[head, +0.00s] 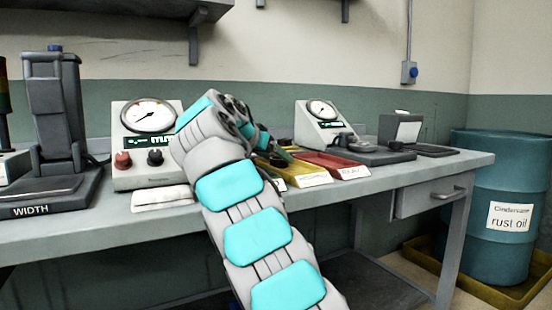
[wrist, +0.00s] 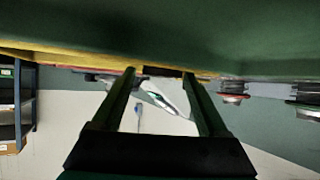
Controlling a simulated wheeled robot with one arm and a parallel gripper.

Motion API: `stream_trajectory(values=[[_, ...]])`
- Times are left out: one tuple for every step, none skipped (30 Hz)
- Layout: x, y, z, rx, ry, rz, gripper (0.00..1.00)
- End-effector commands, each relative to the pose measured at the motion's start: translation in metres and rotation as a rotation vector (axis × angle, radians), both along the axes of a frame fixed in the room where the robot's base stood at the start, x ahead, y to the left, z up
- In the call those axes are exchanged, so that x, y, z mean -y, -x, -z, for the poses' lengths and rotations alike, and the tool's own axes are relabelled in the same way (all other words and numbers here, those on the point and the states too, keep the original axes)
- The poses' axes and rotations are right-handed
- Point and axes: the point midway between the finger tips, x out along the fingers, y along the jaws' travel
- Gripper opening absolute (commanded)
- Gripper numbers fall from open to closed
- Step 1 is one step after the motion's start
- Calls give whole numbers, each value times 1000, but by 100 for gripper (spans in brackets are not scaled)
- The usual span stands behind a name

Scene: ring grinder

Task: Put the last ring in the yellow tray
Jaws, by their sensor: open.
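The yellow tray (head: 305,180) sits on the workbench, partly hidden behind my arm. A yellow strip that looks like its rim (wrist: 40,58) also runs along the top left of the wrist view. My gripper (head: 284,156) is low over the tray's left end, mostly hidden by my own wrist in the head view. In the wrist view my gripper (wrist: 160,72) has its two fingers apart. A small dark shape shows near the fingertips against the tray's edge; I cannot tell whether it is a ring.
A red tray (head: 338,165) lies right of the yellow tray. A dial gauge (head: 150,118) stands left of my arm, another gauge (head: 322,124) behind the trays. A blue barrel (head: 500,170) stands right of the bench.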

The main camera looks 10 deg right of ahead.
Motion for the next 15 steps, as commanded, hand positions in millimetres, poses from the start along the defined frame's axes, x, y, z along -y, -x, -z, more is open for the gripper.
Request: stream_trajectory(values=[[-9, 6, -7, 5, 1, -7, 77], [-13, 9, -9, 5, 1, -9, 77], [-18, 14, -14, 5, 0, -10, 77], [-22, 18, -17, 5, 0, -11, 77], [-26, 23, -20, 6, 0, -11, 77], [-31, 28, -24, 6, 0, -11, 77], [-35, 32, -28, 7, 1, -11, 77], [-38, 36, -31, 7, 1, -11, 77], [-43, 41, -35, 7, 1, -11, 77], [-46, 45, -38, 6, 1, -10, 77], [-50, 49, -40, 5, 1, -9, 77], [-54, 54, -43, 3, 0, -8, 77], [-56, 57, -45, 2, 0, -8, 77], [-59, 60, -47, 1, 0, -8, 77], [-62, 63, -49, 1, 0, -8, 77]])
